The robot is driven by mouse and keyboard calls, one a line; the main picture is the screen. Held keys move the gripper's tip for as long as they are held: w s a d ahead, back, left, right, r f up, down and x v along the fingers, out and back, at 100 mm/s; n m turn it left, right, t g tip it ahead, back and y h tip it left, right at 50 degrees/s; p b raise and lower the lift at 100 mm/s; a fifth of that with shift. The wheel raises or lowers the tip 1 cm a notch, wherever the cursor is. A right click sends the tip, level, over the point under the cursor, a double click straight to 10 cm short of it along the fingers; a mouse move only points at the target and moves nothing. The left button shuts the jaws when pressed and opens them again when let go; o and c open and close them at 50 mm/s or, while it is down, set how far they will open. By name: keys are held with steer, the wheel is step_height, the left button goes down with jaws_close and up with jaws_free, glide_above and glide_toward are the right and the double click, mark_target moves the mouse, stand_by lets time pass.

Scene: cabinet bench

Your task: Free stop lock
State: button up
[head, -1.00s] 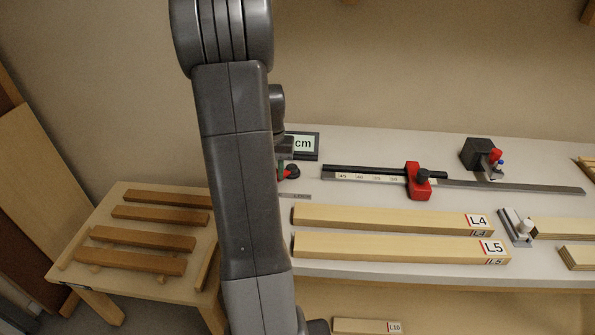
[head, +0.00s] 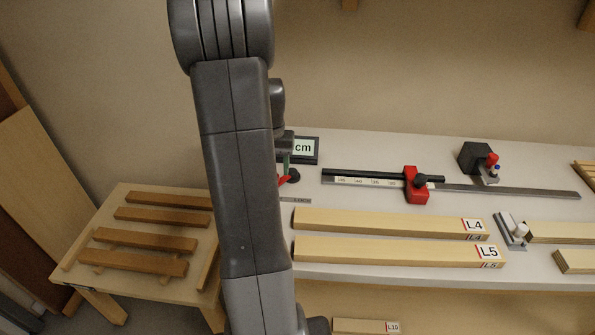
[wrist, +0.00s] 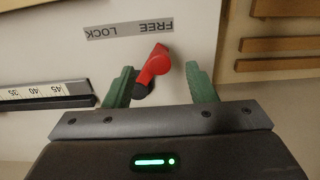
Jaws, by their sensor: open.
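The stop lock is a red lever (wrist: 153,68) on a dark round base (wrist: 142,90), in the middle of the wrist view. A label (wrist: 130,30) reading FREE and LOCK lies upside down beyond it. The lever's outer end points toward the label, nearer the word FREE. My gripper (wrist: 161,86) is open, with one green finger on each side of the lever. The left finger is close to the base; I cannot tell whether it touches. In the head view a bit of the red lever (head: 284,181) shows beside my arm, which hides most of the gripper.
A ruled rail (head: 358,182) with a red sliding block (head: 416,185) lies right of the lever. A cm display (head: 304,148) stands behind. Boards L4 (head: 385,223) and L5 (head: 390,250) lie in front. A low table (head: 130,220) with wooden bars is at left.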

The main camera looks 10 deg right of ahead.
step_height(320, 180, up, 6)
steer(key=p, duration=0.3)
steer(key=shift+f+p, duration=0.15)
steer(key=shift+p, duration=0.25)
steer(key=shift+f, duration=0.1)
step_height(320, 180, down, 9)
steer(key=b, duration=0.7)
steer(key=shift+s, duration=0.1)
